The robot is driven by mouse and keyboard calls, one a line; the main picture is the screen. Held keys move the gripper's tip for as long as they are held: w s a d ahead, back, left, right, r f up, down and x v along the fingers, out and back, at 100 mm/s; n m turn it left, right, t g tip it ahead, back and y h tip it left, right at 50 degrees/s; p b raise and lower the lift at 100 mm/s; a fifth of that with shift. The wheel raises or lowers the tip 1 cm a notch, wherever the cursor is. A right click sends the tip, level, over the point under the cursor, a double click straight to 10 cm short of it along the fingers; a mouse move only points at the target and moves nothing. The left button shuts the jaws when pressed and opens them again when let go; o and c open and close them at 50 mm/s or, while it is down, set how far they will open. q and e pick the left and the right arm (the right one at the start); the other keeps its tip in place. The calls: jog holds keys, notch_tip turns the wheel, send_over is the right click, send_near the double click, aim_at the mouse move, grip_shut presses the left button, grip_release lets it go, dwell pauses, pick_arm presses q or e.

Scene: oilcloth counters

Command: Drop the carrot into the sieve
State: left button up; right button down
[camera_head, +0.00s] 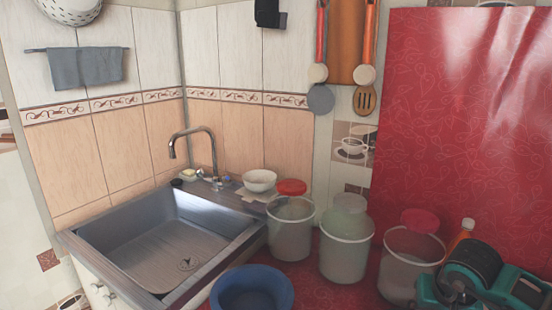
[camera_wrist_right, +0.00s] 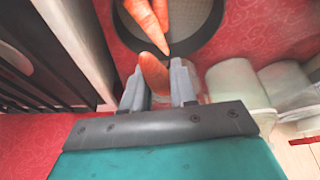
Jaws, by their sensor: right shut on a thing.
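My right gripper (camera_wrist_right: 157,80) shows in the right wrist view, shut on an orange carrot (camera_wrist_right: 153,70) whose rounded end sticks out between the two grey fingers. Beyond the fingertips is a round dark-rimmed sieve (camera_wrist_right: 205,42) with a grey mesh-like inside. More orange carrot (camera_wrist_right: 148,18) shows over it at the top edge; I cannot tell whether it rests in the sieve. The sieve does not show in the head view, where my teal and black right arm fills the lower right corner. My left gripper is out of view.
In the head view, three lidded buckets (camera_head: 346,253) stand on the red counter near my right arm. A blue bowl (camera_head: 252,288) is at the front, beside the sink (camera_head: 165,250). An orange bottle-like thing (camera_head: 461,232) stands behind my arm. A red panel (camera_head: 465,110) rises behind.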

jog(key=shift+f+b, duration=0.95)
jog(key=shift+f, duration=1.05)
jog(key=c, duration=0.8)
grip_release()
jog(key=v, duration=1.3)
jog(key=shift+s, duration=0.1)
